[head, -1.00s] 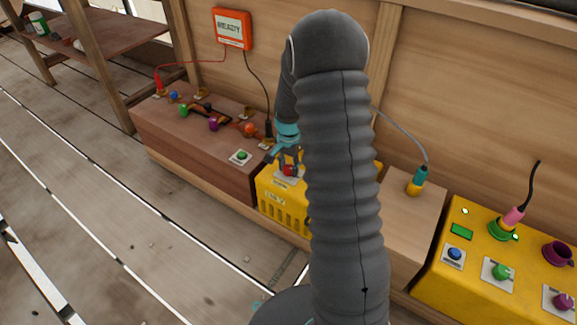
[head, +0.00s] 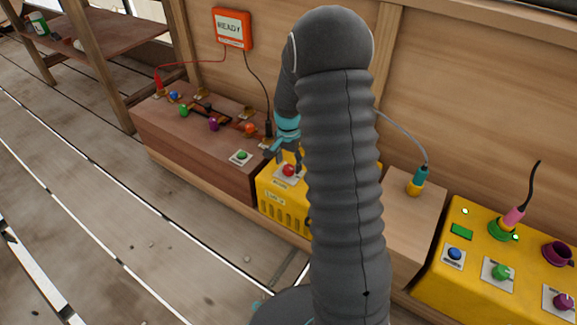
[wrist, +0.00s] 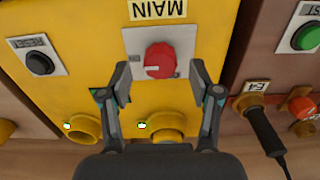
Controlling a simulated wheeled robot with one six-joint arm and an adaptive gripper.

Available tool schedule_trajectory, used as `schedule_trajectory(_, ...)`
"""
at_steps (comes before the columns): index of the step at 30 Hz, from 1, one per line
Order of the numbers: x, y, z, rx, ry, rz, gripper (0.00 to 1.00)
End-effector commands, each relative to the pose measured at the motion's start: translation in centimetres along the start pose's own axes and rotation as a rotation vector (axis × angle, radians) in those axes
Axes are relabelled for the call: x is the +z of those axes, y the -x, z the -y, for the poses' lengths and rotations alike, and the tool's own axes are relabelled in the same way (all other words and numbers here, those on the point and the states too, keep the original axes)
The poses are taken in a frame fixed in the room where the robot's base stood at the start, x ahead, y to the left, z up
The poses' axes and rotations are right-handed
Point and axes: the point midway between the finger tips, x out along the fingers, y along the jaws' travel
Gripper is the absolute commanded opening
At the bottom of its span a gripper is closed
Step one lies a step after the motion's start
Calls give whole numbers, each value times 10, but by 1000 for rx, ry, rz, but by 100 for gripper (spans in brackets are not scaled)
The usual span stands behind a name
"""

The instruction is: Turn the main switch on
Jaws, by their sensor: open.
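The main switch is a red round knob (wrist: 159,60) on a pale plate, beside a label reading MAIN (wrist: 158,9) on a yellow box. It also shows in the head view as a red knob (head: 289,170) on top of the yellow box (head: 285,212). My gripper (wrist: 160,74) is open, with one finger on each side of the knob in the wrist view. In the head view my gripper (head: 284,156) is over the knob, partly hidden by my arm. I cannot tell whether the fingers touch the knob, nor its exact setting.
A black RESET button (wrist: 40,63) is on the same box, near two yellow sockets with small lit lamps. A brown box (head: 190,140) with coloured plugs and a green button (head: 241,155) stands left. A wooden block and another yellow panel (head: 490,270) stand right. An orange READY sign (head: 232,29) hangs behind.

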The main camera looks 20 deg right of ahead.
Motion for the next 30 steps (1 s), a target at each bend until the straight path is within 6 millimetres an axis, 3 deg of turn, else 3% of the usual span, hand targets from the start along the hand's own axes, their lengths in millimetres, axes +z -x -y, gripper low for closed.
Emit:
schedule_trajectory(9, 0, 64, 0, -3, 0, -3, 63)
schedule_trajectory(15, 0, 91, 0, -2, 0, -2, 63)
schedule_trajectory(30, 0, 100, 0, 0, 0, 0, 63)
